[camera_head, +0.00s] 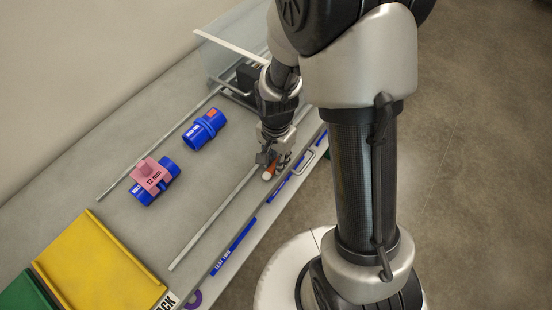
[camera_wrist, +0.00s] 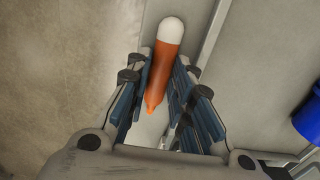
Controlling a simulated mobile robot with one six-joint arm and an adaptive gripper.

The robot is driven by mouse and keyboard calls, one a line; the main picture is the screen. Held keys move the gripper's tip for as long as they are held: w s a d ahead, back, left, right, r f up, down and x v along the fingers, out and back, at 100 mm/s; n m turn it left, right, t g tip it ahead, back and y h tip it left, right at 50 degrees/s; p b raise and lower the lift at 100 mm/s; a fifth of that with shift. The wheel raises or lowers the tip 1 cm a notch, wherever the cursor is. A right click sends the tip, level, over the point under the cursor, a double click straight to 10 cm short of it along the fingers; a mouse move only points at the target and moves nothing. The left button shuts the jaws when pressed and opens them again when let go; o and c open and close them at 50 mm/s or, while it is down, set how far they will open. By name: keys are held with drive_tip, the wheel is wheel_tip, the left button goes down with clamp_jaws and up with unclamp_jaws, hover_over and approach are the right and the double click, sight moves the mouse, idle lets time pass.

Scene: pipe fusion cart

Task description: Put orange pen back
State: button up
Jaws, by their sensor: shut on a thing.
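The orange pen (camera_wrist: 163,68) has a white rounded end and a tapered orange end. In the wrist view it lies between the two blue-padded fingers of my gripper (camera_wrist: 158,95), which is shut on it. The white end points away from the palm. In the head view the pen (camera_head: 268,172) shows as a small orange and white piece at my gripper (camera_head: 272,160), near the front edge of the cart. Much of the pen is hidden by the fingers there. I cannot tell whether the pen touches the surface below.
Two blue pipe couplers (camera_head: 204,129) lie on the grey cart top, one under a pink 12 mm clamp (camera_head: 150,176). Metal rails (camera_head: 215,215) run along the top. A yellow bin (camera_head: 95,265) and a green bin (camera_head: 25,292) stand at lower left. A handle (camera_head: 303,161) is on the front edge.

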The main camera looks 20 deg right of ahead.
drive_tip(key=o, duration=0.6)
drive_tip(key=shift+f, duration=0.1)
drive_tip(key=shift+c, duration=0.2)
drive_tip(key=s+r+n+t+p, duration=0.1)
drive_tip(key=s+r+n+p, duration=0.15)
drive_tip(key=r, duration=0.95)
drive_tip(key=s+r+n+t+p, duration=0.1)
drive_tip(key=s+r+n+p, duration=0.15)
drive_tip(key=r, duration=0.85)
drive_tip(key=s+r+n+t, duration=0.2)
drive_tip(key=s+r+n, duration=0.3)
drive_tip(key=s, duration=0.5)
drive_tip(key=shift+r+n+t+b, duration=0.3)
drive_tip(key=shift+r+n+b, duration=0.1)
drive_tip(key=shift+r, duration=0.4)
drive_tip(key=shift+d, duration=0.1)
